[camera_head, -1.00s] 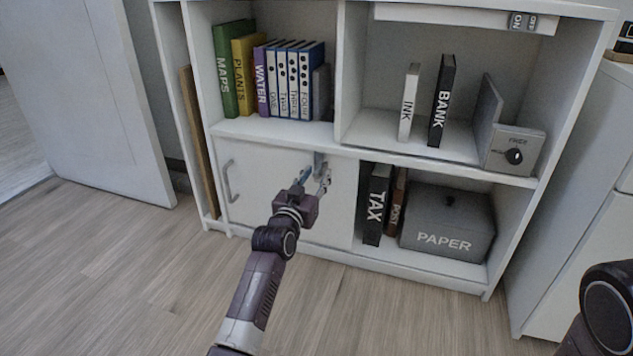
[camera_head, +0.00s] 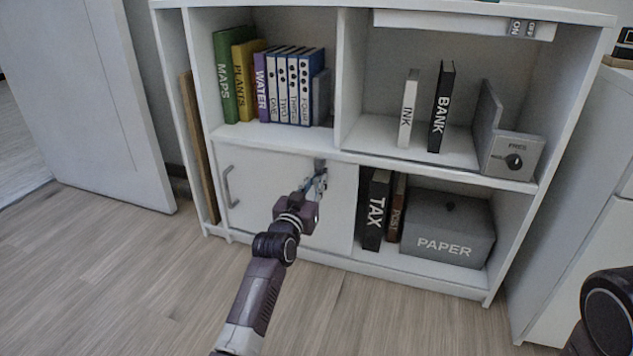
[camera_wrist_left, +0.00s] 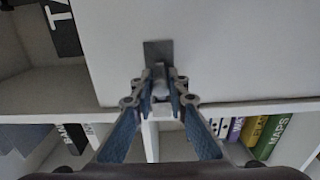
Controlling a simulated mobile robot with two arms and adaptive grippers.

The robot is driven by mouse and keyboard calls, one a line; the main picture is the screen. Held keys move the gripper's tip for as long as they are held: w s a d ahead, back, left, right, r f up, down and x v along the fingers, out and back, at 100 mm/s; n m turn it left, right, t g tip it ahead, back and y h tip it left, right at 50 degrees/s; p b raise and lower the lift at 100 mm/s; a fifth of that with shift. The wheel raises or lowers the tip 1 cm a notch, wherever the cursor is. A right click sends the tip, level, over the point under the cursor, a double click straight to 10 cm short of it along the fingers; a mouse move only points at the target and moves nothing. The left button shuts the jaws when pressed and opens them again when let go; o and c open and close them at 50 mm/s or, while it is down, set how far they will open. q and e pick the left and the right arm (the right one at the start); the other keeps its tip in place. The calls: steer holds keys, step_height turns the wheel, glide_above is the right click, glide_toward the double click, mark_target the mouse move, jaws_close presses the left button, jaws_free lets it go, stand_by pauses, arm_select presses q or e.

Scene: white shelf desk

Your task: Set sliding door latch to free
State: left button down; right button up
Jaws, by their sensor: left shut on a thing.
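The white sliding door (camera_head: 270,190) covers the lower left compartment of the shelf. Its latch (camera_head: 320,164) is a small grey plate near the door's upper right corner. My left gripper (camera_head: 315,185) is in front of the latch and hides its lower part. In the left wrist view the grey latch plate (camera_wrist_left: 158,50) shows beyond the fingertips. Which setting the latch is in cannot be told. My right gripper is out of view.
A grey vertical handle (camera_head: 229,187) is on the door's left side. The TAX book (camera_head: 375,208) and grey PAPER box (camera_head: 446,230) stand in the open lower right compartment. A grey box with a black knob (camera_head: 513,161) sits above. The floor in front is clear.

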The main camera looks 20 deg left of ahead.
arm_select(q)
steer(key=shift+f, duration=1.4)
steer(key=c, duration=1.9)
jaws_free()
steer(key=shift+r, duration=0.1)
